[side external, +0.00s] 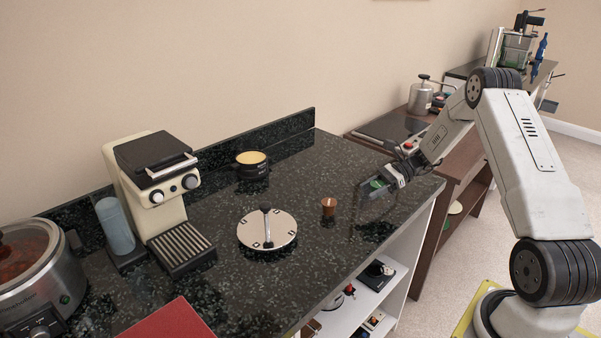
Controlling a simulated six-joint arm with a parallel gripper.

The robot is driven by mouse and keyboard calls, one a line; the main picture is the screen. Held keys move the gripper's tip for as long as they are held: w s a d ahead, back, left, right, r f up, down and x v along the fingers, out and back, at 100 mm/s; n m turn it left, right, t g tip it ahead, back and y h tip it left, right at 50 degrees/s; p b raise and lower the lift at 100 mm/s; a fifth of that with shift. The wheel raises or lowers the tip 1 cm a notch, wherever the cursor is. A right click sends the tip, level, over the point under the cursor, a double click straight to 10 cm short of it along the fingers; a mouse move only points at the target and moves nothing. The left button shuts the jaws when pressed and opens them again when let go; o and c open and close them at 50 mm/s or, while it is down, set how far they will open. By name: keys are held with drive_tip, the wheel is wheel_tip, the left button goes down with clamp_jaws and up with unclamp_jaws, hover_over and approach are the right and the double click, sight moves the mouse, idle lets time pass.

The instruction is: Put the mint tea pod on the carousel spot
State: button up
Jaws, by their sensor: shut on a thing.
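My gripper (374,199) is above the right part of the dark counter, its dark fingers angled down and left. It is shut on a small green thing (376,184), which I take to be the mint tea pod; the fingers partly hide it and its outline is hard to make out. The carousel (282,236) is a round silver disc with a central post and small dark marks near its rim. It lies on the counter to the left of my gripper. A brown pod (329,207) stands on the counter between carousel and gripper.
A cream coffee machine (143,185) with a drip tray and a blue cylinder (115,226) stand left of the carousel. A black tin with a yellow top (251,166) is behind it. A slow cooker (28,268) and red item (168,319) are at front left.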

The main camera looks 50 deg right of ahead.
drive_tip(key=shift+n+g+y, duration=0.4)
drive_tip(key=shift+n+g, duration=0.3)
drive_tip(key=shift+s+d+f, duration=0.5)
drive_tip(key=shift+s+d, duration=0.05)
drive_tip(key=shift+d, duration=0.15)
drive_tip(key=shift+s+d+f, duration=0.45)
drive_tip(key=shift+s+d, duration=0.1)
drive_tip(key=shift+d, duration=0.15)
drive_tip(key=shift+a, duration=0.1)
approach(275, 239)
drive_tip(key=a, duration=0.1)
drive_tip(key=w+a, duration=0.1)
drive_tip(key=a, duration=0.2)
drive_tip(key=shift+w+a, duration=0.3)
drive_tip(key=shift+w, duration=0.1)
drive_tip(key=a, duration=0.1)
drive_tip(key=w+a, duration=0.1)
drive_tip(key=a, duration=0.2)
drive_tip(key=shift+w, duration=0.25)
drive_tip(key=shift+f, duration=0.35)
drive_tip(key=shift+f, duration=0.1)
clamp_jaws()
drive_tip(key=o, duration=0.9)
unclamp_jaws()
